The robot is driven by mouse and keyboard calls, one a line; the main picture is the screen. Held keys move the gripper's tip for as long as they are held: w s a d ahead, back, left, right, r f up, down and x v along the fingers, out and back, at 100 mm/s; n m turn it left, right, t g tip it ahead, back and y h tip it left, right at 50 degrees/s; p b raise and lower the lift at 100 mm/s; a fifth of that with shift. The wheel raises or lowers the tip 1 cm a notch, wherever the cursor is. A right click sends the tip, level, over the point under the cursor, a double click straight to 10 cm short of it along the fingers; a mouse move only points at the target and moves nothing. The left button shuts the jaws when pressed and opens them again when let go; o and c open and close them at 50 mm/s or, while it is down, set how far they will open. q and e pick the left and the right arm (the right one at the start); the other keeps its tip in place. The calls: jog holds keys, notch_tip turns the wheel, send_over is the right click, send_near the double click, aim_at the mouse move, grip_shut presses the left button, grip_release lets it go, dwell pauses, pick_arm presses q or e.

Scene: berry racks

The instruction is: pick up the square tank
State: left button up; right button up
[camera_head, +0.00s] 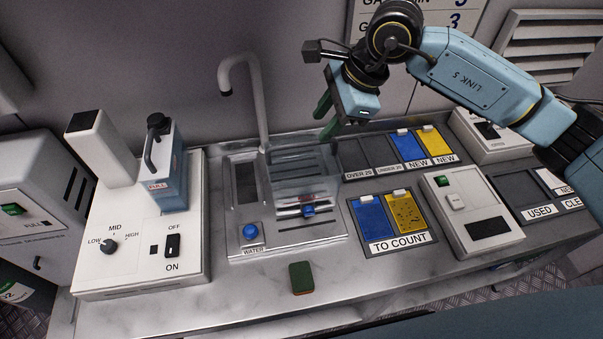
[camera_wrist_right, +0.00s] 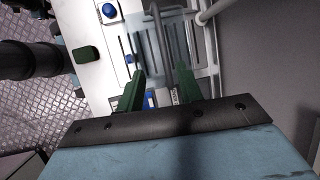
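The square tank (camera_head: 300,172) is a clear, see-through box standing upright on the water station, right of the tap. In the right wrist view, the tank (camera_wrist_right: 158,38) shows just beyond the fingertips. My right gripper (camera_head: 326,117) has green fingers and is above and behind the tank's right side. In the right wrist view, the gripper (camera_wrist_right: 160,71) has its fingers spread apart with nothing between them. I cannot tell whether a fingertip touches the tank. My left gripper is not in view.
A tall grey tap (camera_head: 250,95) rises beside the tank. A blue WATER button (camera_head: 250,232) is at the station's front. A white heater unit (camera_head: 140,235) stands left. Labelled trays, including TO COUNT (camera_head: 405,243), lie right. A small green block (camera_head: 301,277) lies on the counter in front.

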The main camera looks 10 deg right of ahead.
aim_at(304, 143)
jog(key=x, duration=1)
jog(key=shift+w+a+p, duration=0.35)
jog(key=shift+a+p, duration=0.05)
jog(key=shift+a+f, duration=0.15)
jog(key=shift+f, duration=0.3)
jog(key=shift+f+b, duration=0.25)
jog(key=shift+b, duration=0.2)
grip_shut()
